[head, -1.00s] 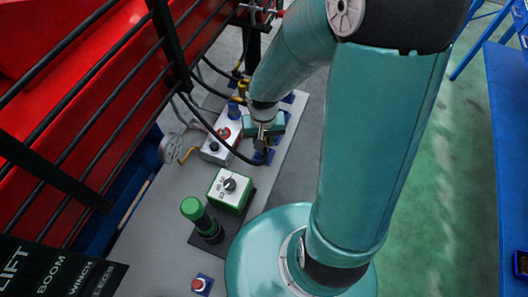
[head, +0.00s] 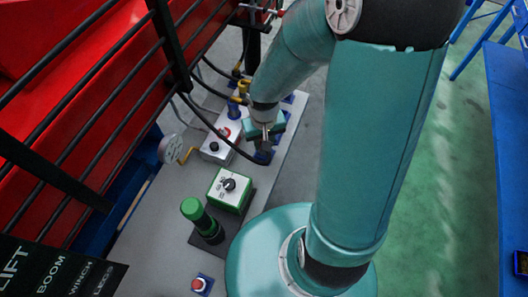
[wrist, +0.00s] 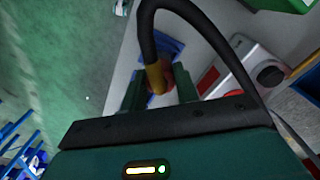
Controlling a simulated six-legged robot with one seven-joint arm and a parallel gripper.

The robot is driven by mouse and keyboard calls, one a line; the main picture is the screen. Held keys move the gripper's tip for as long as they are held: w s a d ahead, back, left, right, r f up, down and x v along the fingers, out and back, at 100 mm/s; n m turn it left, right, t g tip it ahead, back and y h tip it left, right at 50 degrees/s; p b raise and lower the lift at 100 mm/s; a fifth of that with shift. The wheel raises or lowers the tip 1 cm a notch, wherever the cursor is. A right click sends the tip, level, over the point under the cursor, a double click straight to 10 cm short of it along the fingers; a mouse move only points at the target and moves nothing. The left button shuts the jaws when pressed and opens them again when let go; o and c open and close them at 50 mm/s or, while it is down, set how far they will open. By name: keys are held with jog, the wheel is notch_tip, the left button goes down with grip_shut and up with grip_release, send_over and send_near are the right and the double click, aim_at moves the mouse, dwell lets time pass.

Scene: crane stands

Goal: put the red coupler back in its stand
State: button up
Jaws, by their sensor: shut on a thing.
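The red coupler (wrist: 179,76), a reddish-brown end with a brass collar (wrist: 155,78) on a thick black hose (wrist: 147,28), is between my gripper's fingers in the wrist view. My gripper (wrist: 158,92) is shut on it. A blue stand (wrist: 172,48) shows just beyond the fingers; I cannot tell whether the coupler touches it. In the head view my gripper (head: 266,138) is over the grey bench, close above a blue stand (head: 263,157). The coupler is mostly hidden there by the gripper.
A grey box with a red button (head: 222,136) stands close left of my gripper. A green-and-white switch box (head: 229,188) and a green-knobbed post (head: 203,219) stand nearer. Black railings (head: 100,120) run along the left. The hose loops beside the gripper.

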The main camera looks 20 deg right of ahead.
jog(key=shift+f, duration=1.3)
jog(key=o, duration=1.1)
jog(key=shift+r, duration=0.1)
jog(key=shift+r, duration=2.45)
notch_tip(320, 180, up, 14)
jog(key=shift+f, duration=0.1)
